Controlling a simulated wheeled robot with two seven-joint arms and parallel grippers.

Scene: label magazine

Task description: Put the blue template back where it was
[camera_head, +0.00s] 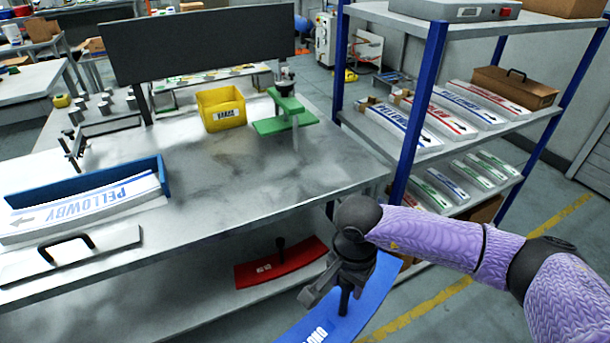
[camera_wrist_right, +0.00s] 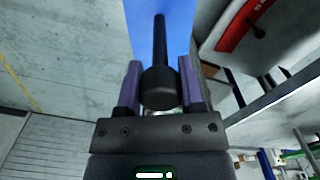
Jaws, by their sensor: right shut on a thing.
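The blue template (camera_head: 352,305) is a flat curved blue plate with white lettering and a dark upright knob handle. My right gripper (camera_head: 338,287) is shut on the handle and holds the template in front of the workbench's lower shelf. In the right wrist view the black knob (camera_wrist_right: 160,88) sits between the two fingers of the right gripper (camera_wrist_right: 160,90), with the blue plate (camera_wrist_right: 180,18) beyond. A red template (camera_head: 281,263) with a dark knob lies on the lower shelf (camera_head: 200,300), left of the blue one. My left gripper is not in view.
The workbench (camera_head: 250,185) carries a blue tray (camera_head: 165,175) of PELLOWBY labels, a yellow bin (camera_head: 222,108) and a green fixture (camera_head: 285,115). A rack with blue posts (camera_head: 420,100) holding label stacks stands at right, close to my right arm. Open floor (camera_head: 480,270) lies below it.

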